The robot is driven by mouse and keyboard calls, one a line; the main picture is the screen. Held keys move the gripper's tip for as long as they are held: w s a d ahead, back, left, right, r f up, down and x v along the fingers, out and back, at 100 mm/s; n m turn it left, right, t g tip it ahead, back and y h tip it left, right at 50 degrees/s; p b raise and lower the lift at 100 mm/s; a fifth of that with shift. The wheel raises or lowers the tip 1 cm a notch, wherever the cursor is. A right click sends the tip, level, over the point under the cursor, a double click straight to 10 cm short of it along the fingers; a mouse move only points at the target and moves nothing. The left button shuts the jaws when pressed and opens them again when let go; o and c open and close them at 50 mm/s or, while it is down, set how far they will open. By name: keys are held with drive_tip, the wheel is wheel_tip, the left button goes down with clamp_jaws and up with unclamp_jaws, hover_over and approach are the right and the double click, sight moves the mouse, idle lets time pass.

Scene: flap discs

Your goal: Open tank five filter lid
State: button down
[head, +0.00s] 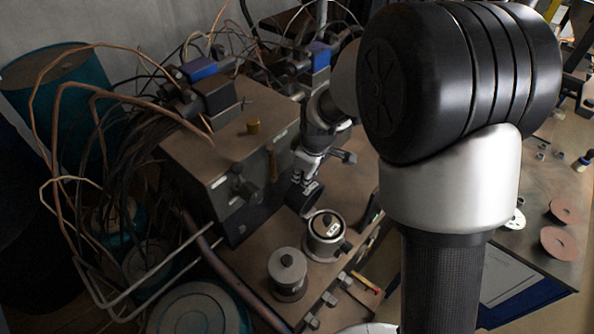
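Two round canisters stand on the brown machine deck at the lower middle. The nearer one (288,268) has a grey lid with a dark knob on top and looks closed. The farther one (325,234) has a pale rim around a dark top with a small light label. I cannot read a number on either, so I cannot tell which is tank five. My gripper (318,162) is small and partly hidden behind my arm, above and behind the farther canister. It appears apart from both lids. I cannot make out whether its fingers are open or shut.
A large dark metal box (222,155) with a brass knob stands left of my gripper. Copper pipes and black cables (75,130) crowd the left. Small valve blocks (330,300) line the deck's front edge. Brown flap discs (558,243) lie on the right table.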

drive_tip(key=shift+s+d, duration=0.1)
drive_tip(key=shift+s, duration=0.05)
drive_tip(key=c, duration=1.3)
unclamp_jaws()
drive_tip(key=a+v, duration=0.1)
drive_tip(key=v, duration=1.1)
drive_tip(key=shift+d, duration=0.45)
